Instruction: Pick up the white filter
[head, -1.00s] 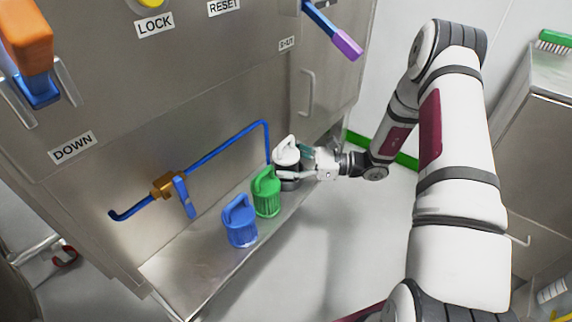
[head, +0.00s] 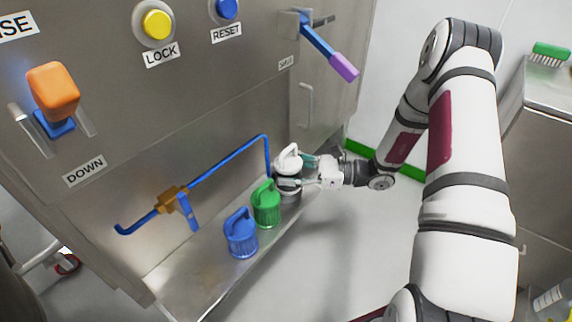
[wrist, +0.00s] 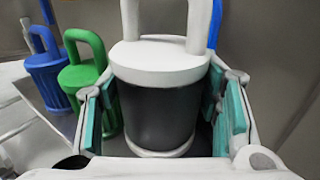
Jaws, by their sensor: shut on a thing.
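The white filter (head: 288,162) has a white lid with a loop handle and a dark grey body. It stands upright at the far end of the steel ledge (head: 190,285), behind the green filter. In the wrist view the white filter (wrist: 160,62) fills the middle. My gripper (head: 293,172) is shut on it, with one teal-padded finger on each side of its body, below the lid. The gripper also shows in the wrist view (wrist: 160,112). I cannot tell whether the filter's base is touching the ledge.
The green filter (head: 266,206) and the blue filter (head: 241,236) stand in a row nearer on the ledge. A blue pipe (head: 225,163) with a brass valve (head: 171,199) runs along the cabinet wall behind. Open floor (head: 345,240) lies to the right of the ledge.

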